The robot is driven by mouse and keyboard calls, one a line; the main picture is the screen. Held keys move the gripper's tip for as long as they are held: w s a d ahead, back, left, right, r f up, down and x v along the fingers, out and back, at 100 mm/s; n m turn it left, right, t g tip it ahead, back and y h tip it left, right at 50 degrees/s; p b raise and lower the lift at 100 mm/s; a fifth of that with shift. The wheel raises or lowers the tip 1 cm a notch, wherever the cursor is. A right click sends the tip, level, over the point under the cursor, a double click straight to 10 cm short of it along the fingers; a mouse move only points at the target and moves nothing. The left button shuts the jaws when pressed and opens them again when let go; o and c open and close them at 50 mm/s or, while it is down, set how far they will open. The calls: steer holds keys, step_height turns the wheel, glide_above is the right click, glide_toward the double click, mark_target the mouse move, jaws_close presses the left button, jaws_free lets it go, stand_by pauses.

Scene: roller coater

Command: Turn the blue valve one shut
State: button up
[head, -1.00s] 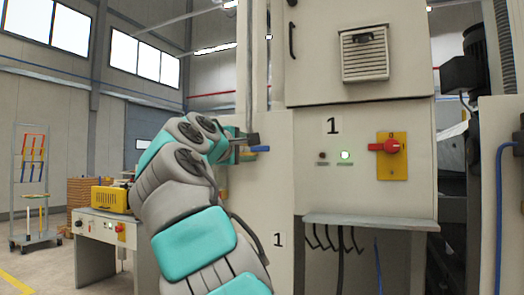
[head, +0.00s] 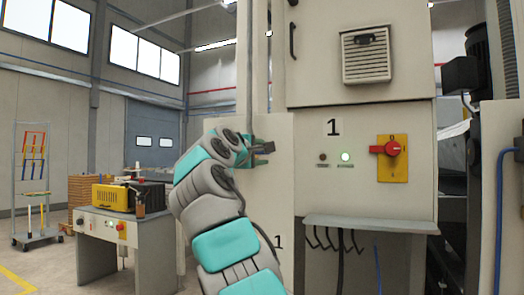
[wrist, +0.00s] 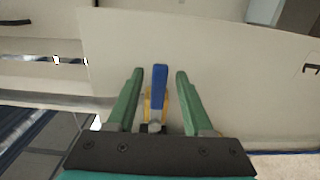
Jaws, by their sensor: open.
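The blue valve handle (wrist: 159,88) shows in the wrist view, pointing away from my gripper, with yellow parts (wrist: 147,106) around its base. My gripper (wrist: 158,74) is open, with one green finger on each side of the handle and a gap on both sides. In the head view my gripper (head: 268,147) is at the pale panel marked 1, and the handle is mostly hidden there by the fingers. I cannot tell how deep the handle sits between the fingers.
The pale panel (head: 272,205) lies behind the valve. A shelf with hooks (head: 370,222) juts out below. A bench (head: 125,235) stands at left.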

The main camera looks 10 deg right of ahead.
steer(key=shift+c, duration=0.3)
jaws_close()
stand_by(1.1)
